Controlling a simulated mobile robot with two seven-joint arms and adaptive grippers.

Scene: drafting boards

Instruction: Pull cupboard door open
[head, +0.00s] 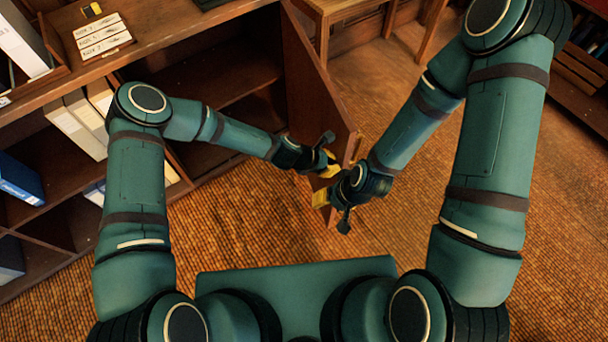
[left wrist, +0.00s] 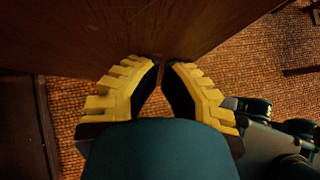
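The brown wooden cupboard door (head: 312,85) stands swung well out from the cupboard (head: 215,95), whose dark inside shows. My left gripper (head: 332,165) is at the door's free end, low in the opening's front. In the left wrist view the door (left wrist: 160,25) fills the top, and the left gripper's yellow-backed fingers (left wrist: 162,64) come together at their tips, close to the door's lower edge. I see nothing clearly held between them. My right gripper (head: 325,200) is just below the left one, near the door's free edge. Its fingertips are partly hidden, so its opening is unclear.
Shelves with binders (head: 75,125) and a blue box file (head: 20,178) stand left of the opening. A wooden table (head: 335,10) is behind the door. A bookshelf (head: 580,75) is at the far right. The woven floor (head: 400,225) is clear around the door.

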